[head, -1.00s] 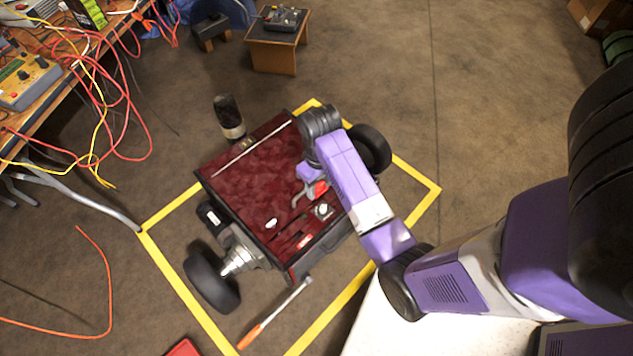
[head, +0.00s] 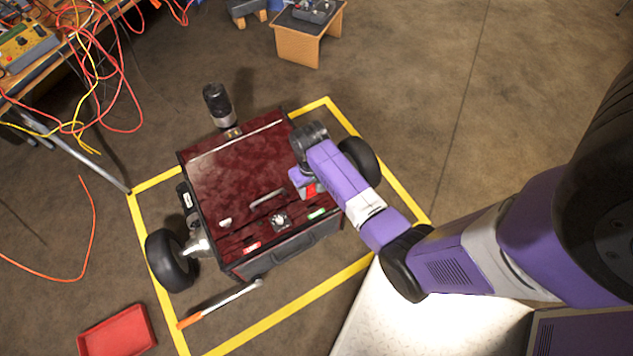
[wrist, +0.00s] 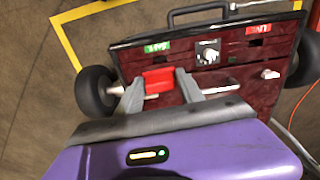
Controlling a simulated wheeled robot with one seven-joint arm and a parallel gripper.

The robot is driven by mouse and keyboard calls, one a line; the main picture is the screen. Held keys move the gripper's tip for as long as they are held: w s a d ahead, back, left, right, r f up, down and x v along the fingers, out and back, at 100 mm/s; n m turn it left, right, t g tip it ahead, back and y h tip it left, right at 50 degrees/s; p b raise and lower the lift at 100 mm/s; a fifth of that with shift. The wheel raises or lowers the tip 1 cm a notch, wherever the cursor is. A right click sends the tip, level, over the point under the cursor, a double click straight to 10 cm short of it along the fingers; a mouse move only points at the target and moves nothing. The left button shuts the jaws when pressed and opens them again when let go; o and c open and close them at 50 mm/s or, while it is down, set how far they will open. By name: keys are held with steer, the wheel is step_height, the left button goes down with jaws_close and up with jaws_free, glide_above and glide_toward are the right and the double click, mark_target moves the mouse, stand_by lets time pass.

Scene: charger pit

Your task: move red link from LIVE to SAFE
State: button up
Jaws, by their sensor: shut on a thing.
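My gripper (wrist: 159,88) is shut on the red link (wrist: 158,80), which shows between its two fingers in the wrist view. In the head view the red link (head: 311,190) is partly hidden by my arm. The link is over the dark red panel of the wheeled box, beside the green SAFE label (wrist: 157,46). The red LIVE label (wrist: 258,29) is on the other side of the knob (wrist: 208,52), with a dark slot by it. I cannot tell whether the link touches the panel or sits in a slot.
The box (head: 215,165) stands inside a yellow floor outline (head: 150,275). A grey handle (head: 268,198) and a white peg (head: 225,222) stand on its top. An orange-handled bar (head: 220,303) and a red tray (head: 118,332) lie on the floor. Cables hang from the bench at left.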

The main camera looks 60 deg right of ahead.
mark_target(311, 193)
steer(key=shift+w+d+f, duration=0.1)
steer(key=shift+w+d, duration=0.05)
steer(key=shift+d, duration=0.05)
steer(key=shift+f+b, duration=3.8)
steer(key=shift+f, duration=0.65)
steer(key=shift+f+b, duration=0.7)
steer(key=shift+f, duration=0.7)
steer(key=o, duration=1.5)
steer(key=shift+c, duration=0.2)
step_height(311, 193, up, 8)
steer(key=p, duration=0.3)
steer(key=shift+f, duration=0.1)
